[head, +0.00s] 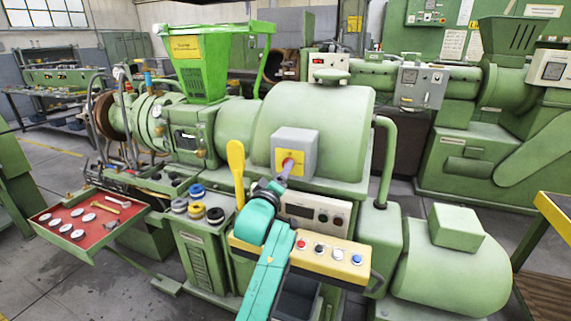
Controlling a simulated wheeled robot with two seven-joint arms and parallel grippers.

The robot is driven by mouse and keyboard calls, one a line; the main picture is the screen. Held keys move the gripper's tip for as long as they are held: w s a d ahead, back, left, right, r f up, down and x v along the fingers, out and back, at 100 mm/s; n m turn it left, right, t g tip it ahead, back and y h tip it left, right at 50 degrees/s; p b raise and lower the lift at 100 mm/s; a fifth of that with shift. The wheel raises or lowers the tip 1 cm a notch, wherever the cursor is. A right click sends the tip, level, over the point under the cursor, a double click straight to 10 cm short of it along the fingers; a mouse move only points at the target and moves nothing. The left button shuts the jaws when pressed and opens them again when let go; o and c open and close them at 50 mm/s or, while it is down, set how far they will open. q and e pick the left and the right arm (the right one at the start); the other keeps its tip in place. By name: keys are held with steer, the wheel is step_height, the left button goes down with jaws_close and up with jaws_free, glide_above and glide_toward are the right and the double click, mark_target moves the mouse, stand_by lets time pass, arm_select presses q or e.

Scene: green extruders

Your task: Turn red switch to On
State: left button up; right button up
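A grey switch box (308,142) with a yellow plate (299,170) is mounted on the front of the green extruder's rounded housing (325,105). A small reddish switch knob (288,160) shows at the middle of the plate, partly hidden by my gripper. Its On or Off position is too small to read. One teal arm comes up from the bottom, just left of centre; I take it as my left. Its gripper (286,170) is at the knob, but whether it touches or grips it cannot be told. My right gripper is not in view.
Below the box are a beige control panel (310,207) and a yellow button console (345,275) with several buttons, close to my arm. A yellow paddle-shaped part (236,165) stands left of the arm. A red tool tray (65,212) juts out at left.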

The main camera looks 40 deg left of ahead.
arm_select(q)
steer(key=x, duration=0.3)
steer(key=shift+w+a, duration=0.1)
steer(key=shift+w, duration=0.3)
jaws_close()
steer(key=shift+m, duration=0.4)
steer(key=m, duration=0.9)
steer(key=m+t+h+p, duration=0.1)
steer(key=m, duration=0.8)
steer(key=shift+s+a+f+t, duration=0.1)
steer(key=shift+a+f+t, duration=0.1)
steer(key=shift+t, duration=0.1)
steer(key=shift+m, duration=0.3)
